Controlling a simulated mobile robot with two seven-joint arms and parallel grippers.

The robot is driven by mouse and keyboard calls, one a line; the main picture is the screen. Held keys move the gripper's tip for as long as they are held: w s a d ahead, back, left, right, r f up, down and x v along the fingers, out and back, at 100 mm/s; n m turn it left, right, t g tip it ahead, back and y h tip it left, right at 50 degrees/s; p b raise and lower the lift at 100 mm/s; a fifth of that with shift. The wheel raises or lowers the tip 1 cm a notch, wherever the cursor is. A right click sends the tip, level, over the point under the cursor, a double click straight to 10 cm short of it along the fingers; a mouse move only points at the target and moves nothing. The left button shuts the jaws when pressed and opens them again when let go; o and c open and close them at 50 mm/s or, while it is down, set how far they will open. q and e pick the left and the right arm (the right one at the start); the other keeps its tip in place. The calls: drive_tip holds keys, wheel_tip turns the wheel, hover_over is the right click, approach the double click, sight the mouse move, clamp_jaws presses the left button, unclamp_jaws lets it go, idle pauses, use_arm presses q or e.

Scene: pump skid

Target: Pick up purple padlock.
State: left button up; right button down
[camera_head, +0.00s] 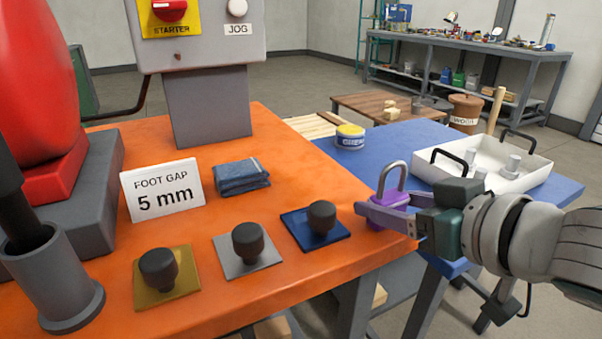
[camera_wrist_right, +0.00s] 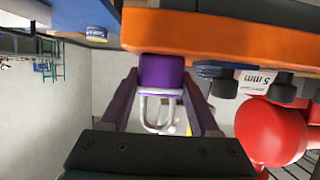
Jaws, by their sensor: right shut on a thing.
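The purple padlock (camera_head: 390,205) with its grey shackle pointing up is at the right edge of the orange table (camera_head: 330,262). My right gripper (camera_head: 383,212) comes in from the right and is shut on the padlock, with its fingers on either side of the purple body. In the right wrist view the padlock (camera_wrist_right: 161,72) sits between the two fingers (camera_wrist_right: 165,98), its shackle toward the palm. I cannot tell whether its bottom touches the table. My left gripper is not seen.
Gold (camera_head: 184,282), silver (camera_head: 270,262) and blue (camera_head: 326,238) plates with black knobs lie on the table. A "FOOT GAP 5 mm" sign (camera_head: 162,190) and folded blue cloth (camera_head: 241,178) stand behind. A white tray (camera_head: 515,188) and a tin (camera_head: 350,137) are on the blue table beyond.

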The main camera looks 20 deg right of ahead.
sight(392, 196)
drive_tip(key=shift+r, duration=0.15)
drive_tip(key=shift+r, duration=0.25)
wheel_tip(392, 196, up, 19)
drive_tip(key=p, duration=0.7)
drive_tip(key=shift+r, duration=0.15)
drive_tip(key=shift+w+p, duration=0.15)
drive_tip(key=shift+p, duration=0.2)
